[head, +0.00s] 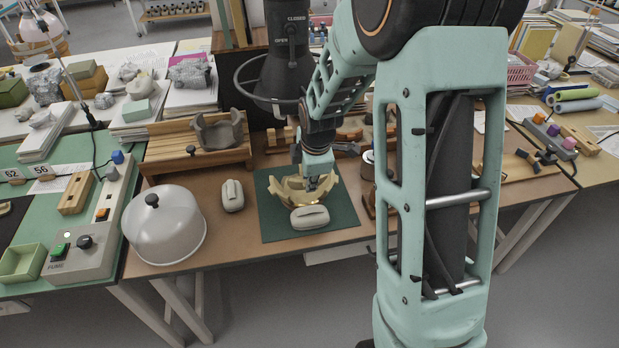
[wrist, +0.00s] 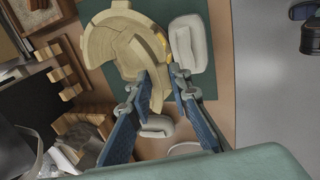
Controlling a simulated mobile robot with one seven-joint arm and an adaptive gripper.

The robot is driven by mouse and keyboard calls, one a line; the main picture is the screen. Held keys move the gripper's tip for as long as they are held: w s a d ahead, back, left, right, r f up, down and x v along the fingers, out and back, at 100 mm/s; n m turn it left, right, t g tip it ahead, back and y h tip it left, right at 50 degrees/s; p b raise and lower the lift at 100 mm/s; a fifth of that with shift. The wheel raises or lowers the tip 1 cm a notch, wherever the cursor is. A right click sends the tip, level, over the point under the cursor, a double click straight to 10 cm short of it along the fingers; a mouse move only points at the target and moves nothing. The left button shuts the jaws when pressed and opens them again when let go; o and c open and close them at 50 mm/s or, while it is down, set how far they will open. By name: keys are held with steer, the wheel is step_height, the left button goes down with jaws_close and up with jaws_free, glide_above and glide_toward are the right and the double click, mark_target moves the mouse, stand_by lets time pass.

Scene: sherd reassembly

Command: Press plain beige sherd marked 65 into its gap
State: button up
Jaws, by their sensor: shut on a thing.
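A beige bowl-shaped vessel (head: 283,190) stands on the dark green mat (head: 342,222); in the wrist view its round open inside (wrist: 105,45) faces me. My gripper (head: 313,181) is over the vessel's right side. In the wrist view, my gripper (wrist: 163,76) has its two blue fingers on either side of a plain beige curved sherd (wrist: 157,88), shut on it. The sherd lies close against the vessel's wall; I cannot tell whether it is seated in the gap. The marking 65 is not readable. A small yellow patch shows beside the sherd.
A pale cushion (head: 310,217) lies on the mat right in front of the vessel. Another cushion (head: 232,195) lies left of the mat. A white dome cover (head: 165,230) stands at the front left. A wooden rack (head: 190,148) with grey pottery and a dark ringed fixture (head: 284,80) stand behind.

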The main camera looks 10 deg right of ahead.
mark_target(310, 207)
steer(key=shift+f+b, duration=2.2)
steer(key=shift+f, duration=1.1)
steer(key=shift+s+f+b, duration=0.15)
steer(key=shift+f+b, duration=0.4)
steer(key=shift+b, duration=0.15)
stand_by(0.4)
steer(key=o, duration=1.1)
steer(key=shift+c, duration=0.2)
steer(key=v, duration=1.2)
